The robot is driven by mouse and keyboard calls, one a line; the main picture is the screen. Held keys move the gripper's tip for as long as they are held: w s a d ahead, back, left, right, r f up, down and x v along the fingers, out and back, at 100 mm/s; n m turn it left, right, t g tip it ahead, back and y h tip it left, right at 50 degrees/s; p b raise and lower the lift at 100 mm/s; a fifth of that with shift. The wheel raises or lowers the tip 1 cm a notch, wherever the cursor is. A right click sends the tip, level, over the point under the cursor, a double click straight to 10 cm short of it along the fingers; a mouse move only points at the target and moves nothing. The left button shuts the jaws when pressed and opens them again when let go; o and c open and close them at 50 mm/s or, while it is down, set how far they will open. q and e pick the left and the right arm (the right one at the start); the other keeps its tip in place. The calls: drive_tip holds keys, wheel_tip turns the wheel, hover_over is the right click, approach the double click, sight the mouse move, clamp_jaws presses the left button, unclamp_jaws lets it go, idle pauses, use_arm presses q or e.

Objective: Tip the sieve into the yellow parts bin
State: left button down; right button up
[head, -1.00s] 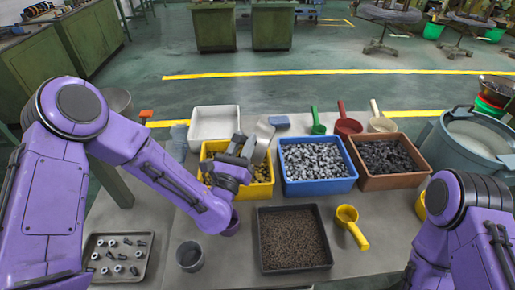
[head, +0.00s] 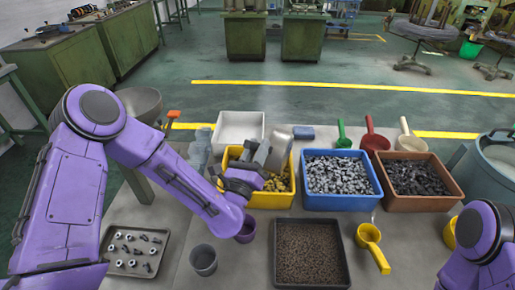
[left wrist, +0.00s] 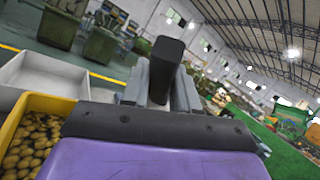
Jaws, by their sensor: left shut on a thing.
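The yellow parts bin (head: 272,201) stands on the table left of the blue bin and holds brassy-yellow parts. My left gripper (head: 261,158) is above this bin, shut on a dark handle (left wrist: 166,68), which stands up between its fingers in the left wrist view. A grey metal piece (head: 280,147), seemingly the sieve, is tilted at the gripper over the bin's back right part. Its inside and any contents are hidden. The yellow bin (left wrist: 42,103) also shows at the left of the wrist view. My right gripper is out of view.
A blue bin (head: 341,203) and a brown bin (head: 424,205) stand to the right. A white tray (head: 221,143) is behind. A dark tray of brown grains (head: 278,255), a yellow scoop (head: 369,235) and a grey cup (head: 203,260) stand in front.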

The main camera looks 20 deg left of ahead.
use_arm(q)
drive_tip(key=s+d+f+m+g+h+p, duration=0.1)
drive_tip(key=d+f+m+g+h+p, duration=0.2)
drive_tip(key=d+m, duration=1)
drive_tip(key=m+g+h+p, duration=0.1)
drive_tip(key=m+h, duration=0.2)
drive_tip(key=m, duration=0.4)
drive_tip(key=shift+s+d+m+g+p, duration=0.25)
drive_tip(key=shift+d+m+g+p, duration=0.1)
drive_tip(key=shift+d+m+g, duration=0.05)
drive_tip(key=shift+w+f, duration=0.1)
